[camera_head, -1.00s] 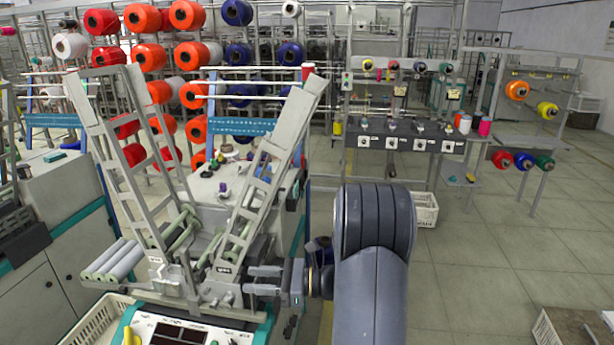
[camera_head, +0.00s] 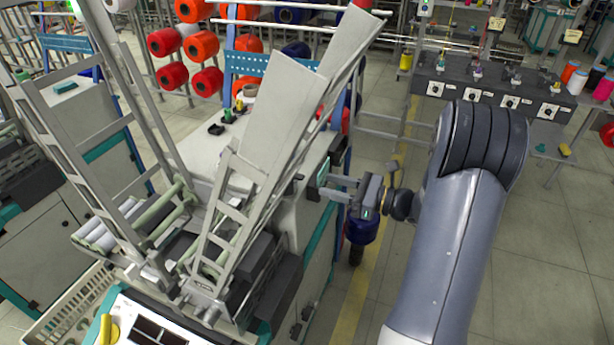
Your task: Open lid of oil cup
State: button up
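My gripper (camera_head: 336,188) is at the right side of the winding machine (camera_head: 314,225). Its two fingers point left towards the machine's side, near a small dark panel with a green edge (camera_head: 322,174). The fingers look parallel with a gap between them and nothing held. Whether a fingertip touches the machine cannot be told. I cannot pick out the oil cup or its lid for sure; the machine's slanted frames and plates (camera_head: 285,105) hide part of its top.
A tall ladder-like frame (camera_head: 110,120) rises at the left. A white crate (camera_head: 62,318) stands at the lower left. A blue spool-like object (camera_head: 362,230) shows just below my gripper. A rack with a dark control panel (camera_head: 485,90) stands behind my arm. Open floor (camera_head: 560,240) lies to the right.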

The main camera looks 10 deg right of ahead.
aim_at(304, 178)
jog(key=p+x, duration=0.1)
jog(key=x, duration=0.6)
jog(key=shift+w, duration=0.1)
jog(key=shift+c, duration=0.2)
grip_shut()
